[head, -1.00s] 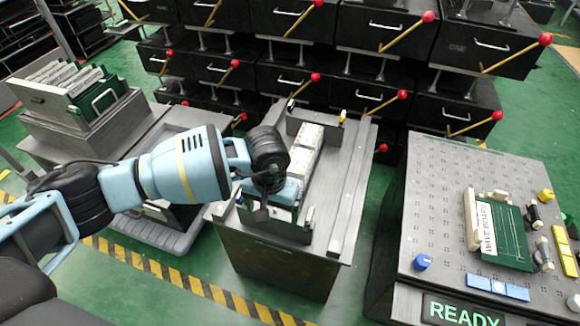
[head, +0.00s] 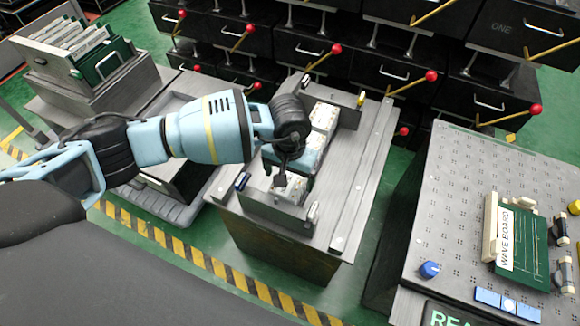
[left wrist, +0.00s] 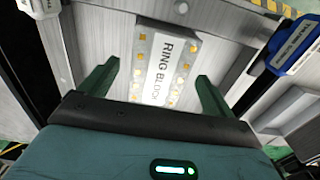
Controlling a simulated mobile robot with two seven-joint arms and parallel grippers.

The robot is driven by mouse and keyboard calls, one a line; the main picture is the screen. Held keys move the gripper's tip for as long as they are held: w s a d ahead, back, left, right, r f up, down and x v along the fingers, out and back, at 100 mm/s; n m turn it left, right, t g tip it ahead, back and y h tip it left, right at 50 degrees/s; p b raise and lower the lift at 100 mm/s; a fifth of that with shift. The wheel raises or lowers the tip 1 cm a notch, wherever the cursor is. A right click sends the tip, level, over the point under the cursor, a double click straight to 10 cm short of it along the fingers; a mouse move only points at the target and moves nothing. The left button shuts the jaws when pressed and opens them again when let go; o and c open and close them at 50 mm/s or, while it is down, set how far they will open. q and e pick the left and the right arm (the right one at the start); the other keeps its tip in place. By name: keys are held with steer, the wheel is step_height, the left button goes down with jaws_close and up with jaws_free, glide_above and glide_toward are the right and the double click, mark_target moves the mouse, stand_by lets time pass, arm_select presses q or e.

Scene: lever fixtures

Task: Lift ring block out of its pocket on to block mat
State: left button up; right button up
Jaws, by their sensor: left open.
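The ring block (left wrist: 165,68) is a pale block with yellow studs and the label RING BLOCK. In the left wrist view it lies between the two green fingers of my left gripper (left wrist: 157,82). The fingers are open, with a gap on each side. In the head view my left gripper (head: 281,178) points down over the near part of the grey fixture (head: 262,210). A pale block (head: 294,187) shows partly beneath it, much of it hidden by the hand. I cannot make out the block mat. My right gripper is not in view.
Another pale block (head: 323,117) sits farther back in the fixture. A pegboard bench (head: 465,165) with a green wave board (head: 522,245) stands at right. A rack of green boards (head: 95,60) is at back left. Black drawers with red-knobbed levers (head: 430,76) stand behind.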

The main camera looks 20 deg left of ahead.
arm_select(q)
steer(key=shift+f+b, duration=0.4)
steer(key=shift+f, duration=1.9)
steer(key=c, duration=1.3)
